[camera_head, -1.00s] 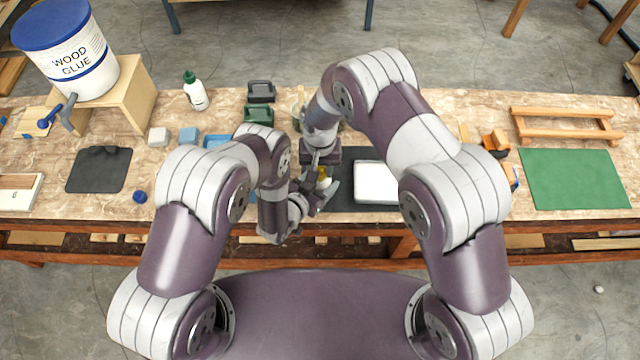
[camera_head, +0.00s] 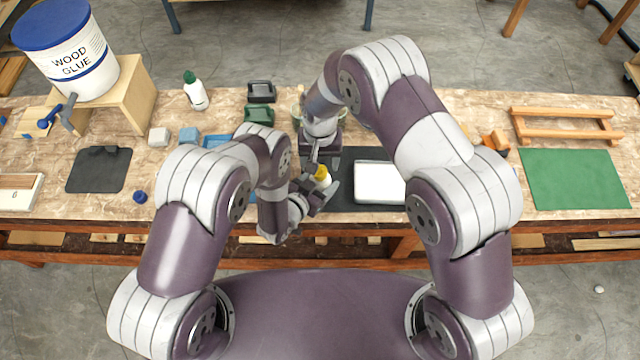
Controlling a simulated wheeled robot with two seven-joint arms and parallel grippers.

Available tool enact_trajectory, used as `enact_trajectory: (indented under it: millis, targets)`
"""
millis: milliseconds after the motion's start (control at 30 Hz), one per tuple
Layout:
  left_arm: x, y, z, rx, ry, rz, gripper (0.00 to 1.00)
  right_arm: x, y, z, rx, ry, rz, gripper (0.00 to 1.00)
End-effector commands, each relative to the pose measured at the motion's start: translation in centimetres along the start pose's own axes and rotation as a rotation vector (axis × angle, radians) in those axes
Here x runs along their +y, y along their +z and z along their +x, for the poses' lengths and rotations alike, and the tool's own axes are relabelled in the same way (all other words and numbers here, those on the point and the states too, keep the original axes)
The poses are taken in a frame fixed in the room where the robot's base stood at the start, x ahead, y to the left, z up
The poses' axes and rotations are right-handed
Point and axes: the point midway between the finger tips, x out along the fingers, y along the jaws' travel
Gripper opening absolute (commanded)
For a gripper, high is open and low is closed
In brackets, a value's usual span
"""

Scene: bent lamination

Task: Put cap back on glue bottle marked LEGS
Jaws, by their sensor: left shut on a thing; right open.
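A small white bottle with a yellow top (camera_head: 323,175) is at the middle of the bench. My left gripper (camera_head: 320,189) is shut on it, and the bottle stands roughly upright between the fingers. Any marking on it is too small to read. My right gripper (camera_head: 318,162) is open just above and behind the yellow top; whether it touches the top cannot be told. Another white bottle with a green cap (camera_head: 195,91) stands at the back left. A loose blue cap (camera_head: 140,197) lies at the front left.
A large wood glue bucket (camera_head: 75,55) stands on a wooden stand (camera_head: 137,92) at the far left. Black and green bins (camera_head: 259,114) sit behind my arms. A white tray (camera_head: 379,181) lies on a dark mat to the right. A green mat (camera_head: 575,179) lies further right.

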Motion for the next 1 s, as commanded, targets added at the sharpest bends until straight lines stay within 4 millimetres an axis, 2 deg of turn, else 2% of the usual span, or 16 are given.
enact_trajectory:
  millis: [100, 333, 500, 767, 800, 867, 900, 1000]
  targets:
    - [0.0, 0.0, 0.0, 0.001, -0.001, 0.0, 0.0, 0.0, -0.1, -2.9, 0.003, -0.001, 0.0, 0.66]
    - [0.0, 0.0, 0.0, 0.001, 0.0, 0.0, 0.0, 0.0, 0.0, -7.1, 0.001, -0.001, 0.0, 0.66]
    - [0.0, 0.0, 0.0, 0.001, 0.0, 0.0, 0.0, 0.0, 0.0, -8.3, 0.0, 0.0, 0.0, 0.66]
    - [0.0, 0.0, 0.0, 0.001, 0.0, 0.0, 0.0, 0.0, 0.0, -8.4, -0.001, 0.001, 0.0, 0.66]
    - [0.0, 0.0, 0.0, 0.001, 0.0, 0.0, 0.73, 0.0, 0.0, -8.4, -0.001, 0.001, 0.0, 0.66]
    - [0.0, 0.0, 0.0, 0.001, 0.0, 0.0, 0.93, 0.0, 0.0, -8.4, -0.001, 0.001, 0.0, 0.66]
    - [0.0, 0.0, 0.0, 0.001, 0.0, 0.0, 0.96, 0.0, 0.0, -8.4, -0.001, 0.001, 0.0, 0.66]
    - [0.0, 0.0, 0.0, 0.0, 0.0, 0.0, 0.96, 0.0, 0.0, -8.4, -0.001, 0.001, 0.0, 0.66]
